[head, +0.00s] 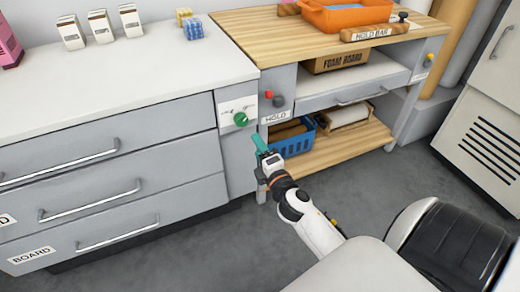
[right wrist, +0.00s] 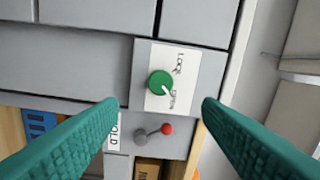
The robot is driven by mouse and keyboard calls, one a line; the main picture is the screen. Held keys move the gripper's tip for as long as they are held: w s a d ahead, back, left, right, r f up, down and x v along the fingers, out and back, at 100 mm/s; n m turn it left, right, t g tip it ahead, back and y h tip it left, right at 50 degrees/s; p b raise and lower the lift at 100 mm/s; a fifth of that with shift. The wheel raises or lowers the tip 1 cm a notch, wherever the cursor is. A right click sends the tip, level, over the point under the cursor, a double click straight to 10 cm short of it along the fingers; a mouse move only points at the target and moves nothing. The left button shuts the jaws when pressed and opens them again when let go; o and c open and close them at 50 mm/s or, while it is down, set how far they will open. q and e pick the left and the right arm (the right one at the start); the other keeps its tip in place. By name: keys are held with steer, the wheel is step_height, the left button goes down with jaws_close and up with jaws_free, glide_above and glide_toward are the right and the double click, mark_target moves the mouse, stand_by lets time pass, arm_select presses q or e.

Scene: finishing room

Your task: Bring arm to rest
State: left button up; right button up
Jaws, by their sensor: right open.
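My right arm reaches in from the lower right of the head view, and its gripper (head: 259,146) is in front of the cabinet fronts. In the right wrist view the two teal fingers (right wrist: 161,102) are spread wide with nothing between them. Beyond them is a green knob (right wrist: 160,83) with a white pointer on a white plate, apart from the fingers. The knob (head: 240,119) also shows in the head view, just up and left of the fingertips. My left gripper is not in view.
A red-tipped lever (head: 276,101) is beside the HOLD label. A blue basket (head: 290,140) sits on the lower shelf of the wooden-topped bench (head: 235,26). Drawers with bar handles (head: 90,215) line the left. An orange tray (head: 345,14) is on the bench. Grey floor (head: 380,185) is open below.

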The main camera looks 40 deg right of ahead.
stand_by(0.3)
